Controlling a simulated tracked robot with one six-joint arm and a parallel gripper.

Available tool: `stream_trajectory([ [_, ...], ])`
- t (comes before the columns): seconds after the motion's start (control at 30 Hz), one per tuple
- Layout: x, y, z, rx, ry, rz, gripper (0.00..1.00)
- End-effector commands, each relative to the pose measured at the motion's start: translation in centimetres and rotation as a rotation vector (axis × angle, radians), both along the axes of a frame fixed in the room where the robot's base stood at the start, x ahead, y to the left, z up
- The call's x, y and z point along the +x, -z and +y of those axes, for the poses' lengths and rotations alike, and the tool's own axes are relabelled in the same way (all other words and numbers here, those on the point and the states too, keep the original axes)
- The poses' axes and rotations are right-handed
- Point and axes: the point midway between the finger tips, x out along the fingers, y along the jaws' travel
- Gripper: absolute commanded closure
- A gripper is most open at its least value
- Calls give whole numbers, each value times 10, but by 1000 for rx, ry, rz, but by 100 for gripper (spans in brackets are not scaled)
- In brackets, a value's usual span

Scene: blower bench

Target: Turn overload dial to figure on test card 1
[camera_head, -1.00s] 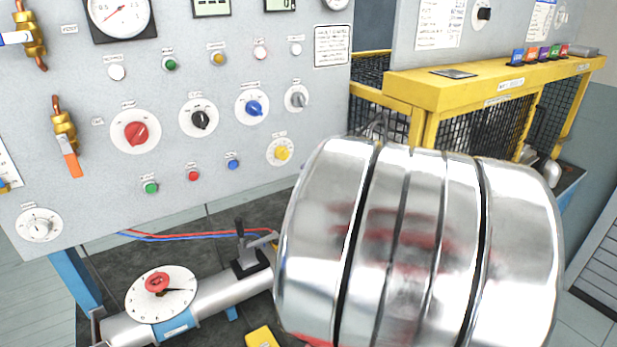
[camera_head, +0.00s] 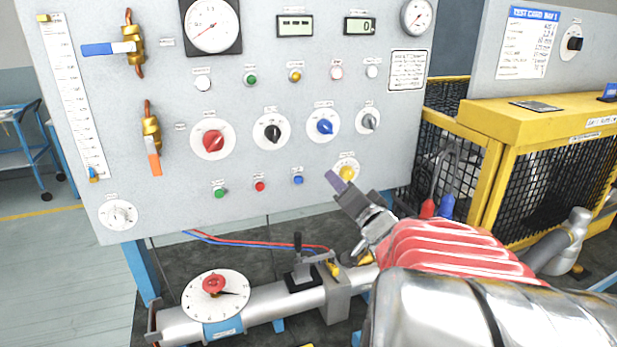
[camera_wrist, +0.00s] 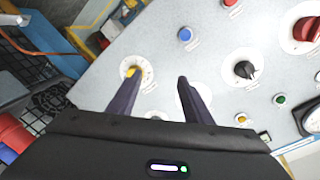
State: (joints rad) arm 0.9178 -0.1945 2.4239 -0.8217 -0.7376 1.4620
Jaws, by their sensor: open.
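The test card (camera_head: 528,42), headed "TEST CARD BAY 1", is on the grey panel at upper right in the head view; its figures are too small to read. The dial labels are unreadable, so I cannot tell which dial is overload. The panel carries red (camera_head: 213,140), black (camera_head: 272,132), blue (camera_head: 324,127), grey (camera_head: 369,121) and yellow (camera_head: 346,172) dials. My gripper (camera_head: 340,187) is open and empty, close to the yellow dial. In the wrist view (camera_wrist: 158,78) the left fingertip overlaps the yellow dial (camera_wrist: 138,70); the right finger covers much of a white dial plate (camera_wrist: 190,98).
A yellow mesh cage (camera_head: 500,130) stands at right. Below the panel are a pipe with a round dial (camera_head: 215,294) and a lever clamp (camera_head: 300,272). Push buttons, such as the blue one (camera_head: 298,180), lie left of my gripper. A black knob (camera_head: 573,43) is beside the card.

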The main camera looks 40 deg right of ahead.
Motion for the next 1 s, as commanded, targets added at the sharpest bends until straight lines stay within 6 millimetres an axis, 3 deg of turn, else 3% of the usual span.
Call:
stream_trajectory([
  [0.23, 27, -19, 49, -161, -1, 136, 54],
  [0.43, 29, -15, 93, -256, -21, 296, 54],
  [0.77, -9, 28, 174, -357, -163, 639, 54],
  [1.0, -57, 63, 250, -429, -412, 872, 54],
])
